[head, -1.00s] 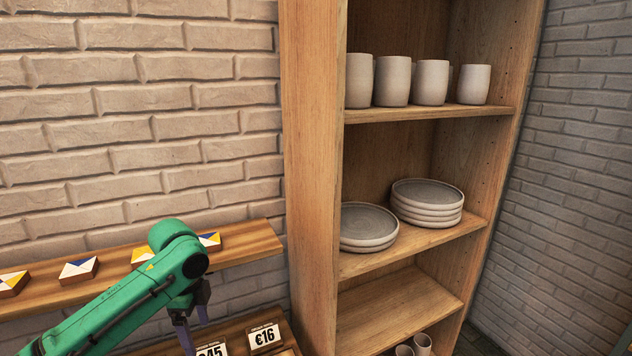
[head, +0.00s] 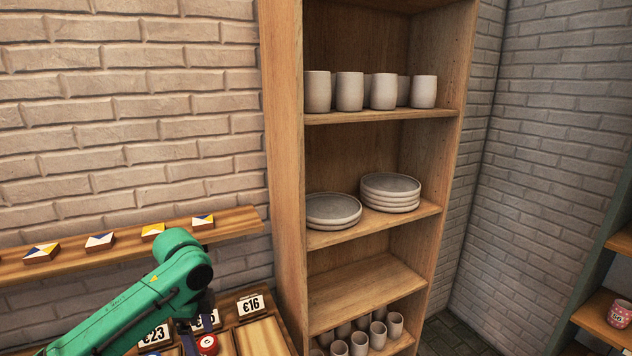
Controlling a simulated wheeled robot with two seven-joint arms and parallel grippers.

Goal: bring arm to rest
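My green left arm (head: 150,308) comes in from the lower left. Its dark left gripper (head: 198,322) points down over the price-tagged rack at the bottom of the view. The two fingers look apart, with nothing seen between them. A small red-topped item (head: 207,344) shows just beside and below the fingers; I see no grip on it. My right arm and gripper are not in view.
A wooden shelf unit (head: 287,200) with cups (head: 349,92), stacked plates (head: 390,190) and lower cups (head: 359,343) stands right of the arm. A narrow wall ledge (head: 70,263) with small coloured tiles runs behind it. Another shelf (head: 600,318) holds a pink mug (head: 620,314) at far right.

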